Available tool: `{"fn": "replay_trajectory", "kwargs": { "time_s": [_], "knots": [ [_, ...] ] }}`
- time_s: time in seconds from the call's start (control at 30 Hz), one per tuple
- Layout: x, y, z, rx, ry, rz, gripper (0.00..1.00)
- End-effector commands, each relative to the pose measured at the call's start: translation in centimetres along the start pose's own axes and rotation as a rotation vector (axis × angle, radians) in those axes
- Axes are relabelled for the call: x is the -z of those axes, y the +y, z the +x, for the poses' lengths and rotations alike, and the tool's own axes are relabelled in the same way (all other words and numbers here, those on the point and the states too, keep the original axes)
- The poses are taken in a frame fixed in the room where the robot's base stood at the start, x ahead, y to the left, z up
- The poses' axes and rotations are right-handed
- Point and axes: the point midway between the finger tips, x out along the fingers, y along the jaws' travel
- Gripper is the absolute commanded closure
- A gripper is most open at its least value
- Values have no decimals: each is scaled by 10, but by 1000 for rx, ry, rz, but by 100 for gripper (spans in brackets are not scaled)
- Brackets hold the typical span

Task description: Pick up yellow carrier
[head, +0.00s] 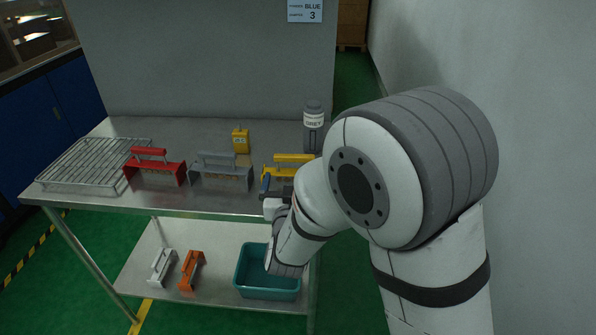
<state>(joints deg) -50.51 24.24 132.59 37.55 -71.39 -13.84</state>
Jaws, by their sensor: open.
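The yellow carrier (290,171), with a raised bar handle on top, stands on the steel table at the right end of a row of carriers. Its lower right part is hidden behind my arm. My gripper (267,184) is at the carrier's front left, close to its left end. The jaws are open. The view is too small to tell whether a finger touches the carrier.
A grey carrier (222,172) and a red carrier (154,168) stand to the left, beside a wire rack (90,163). A small yellow device (241,140) and a grey-labelled bottle (313,121) stand behind. The lower shelf holds a teal bin (268,290).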

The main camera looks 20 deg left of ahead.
Motion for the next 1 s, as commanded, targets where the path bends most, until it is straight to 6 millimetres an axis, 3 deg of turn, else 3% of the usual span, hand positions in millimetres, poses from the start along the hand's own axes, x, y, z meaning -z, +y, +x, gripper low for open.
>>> {"fn": "replay_trajectory", "kwargs": {
  "time_s": [0.4, 0.7, 1.0],
  "knots": [
    [9, 0, 54, -2, -2, -1, 0],
    [8, -1, 59, 0, -2, -1, 0],
    [9, -2, 59, 1, -2, -1, 25]
  ]
}}
